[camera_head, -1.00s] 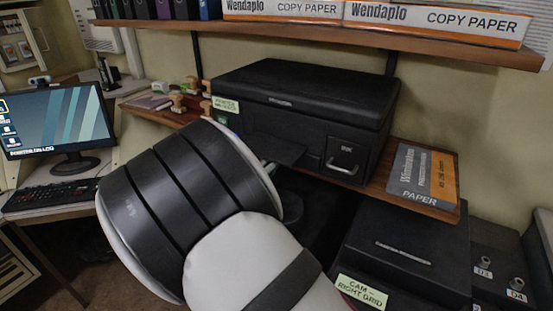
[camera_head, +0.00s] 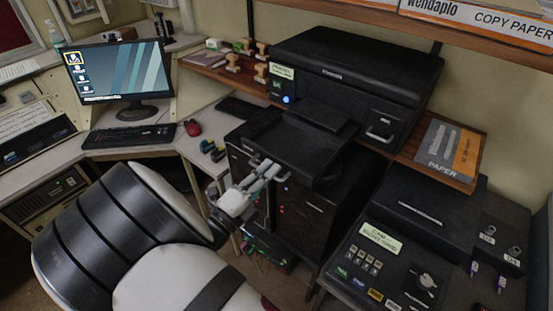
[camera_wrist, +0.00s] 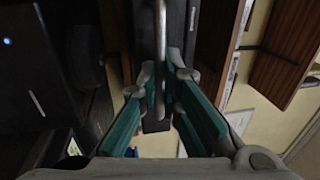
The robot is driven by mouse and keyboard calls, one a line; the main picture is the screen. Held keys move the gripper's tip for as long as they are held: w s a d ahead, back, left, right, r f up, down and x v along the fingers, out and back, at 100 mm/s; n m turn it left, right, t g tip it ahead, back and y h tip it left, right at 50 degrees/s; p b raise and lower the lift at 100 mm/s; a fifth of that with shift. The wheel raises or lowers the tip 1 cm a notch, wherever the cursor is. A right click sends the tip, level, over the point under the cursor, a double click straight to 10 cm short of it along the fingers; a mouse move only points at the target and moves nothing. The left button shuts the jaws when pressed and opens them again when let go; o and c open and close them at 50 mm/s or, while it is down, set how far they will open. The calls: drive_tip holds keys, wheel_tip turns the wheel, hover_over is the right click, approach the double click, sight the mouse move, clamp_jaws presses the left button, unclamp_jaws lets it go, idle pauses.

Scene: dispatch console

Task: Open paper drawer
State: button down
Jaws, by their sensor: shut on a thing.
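The black printer (camera_head: 345,65) stands on a wooden shelf. A flat black paper drawer (camera_head: 285,140) juts out from its front, under a small black output flap (camera_head: 325,113). My gripper (camera_head: 268,172) is at the drawer's near edge. In the wrist view my gripper (camera_wrist: 162,85) has its teal-lined fingers closed around a thin grey bar (camera_wrist: 160,40), which appears to be the drawer handle. The exact contact is small and dark in the head view. A separate handle (camera_head: 381,129) shows on the printer's right front.
A camera console (camera_head: 400,245) with buttons stands at the right. A paper pack (camera_head: 450,150) lies beside the printer. A desk with a monitor (camera_head: 120,75), keyboard (camera_head: 128,136) and red mouse (camera_head: 193,128) is at the left. Stamps (camera_head: 262,60) stand left of the printer.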

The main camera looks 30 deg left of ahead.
drive_tip(key=shift+v, duration=0.8)
drive_tip(key=shift+r, duration=0.1)
drive_tip(key=c, duration=2)
unclamp_jaws()
drive_tip(key=shift+c, duration=0.2)
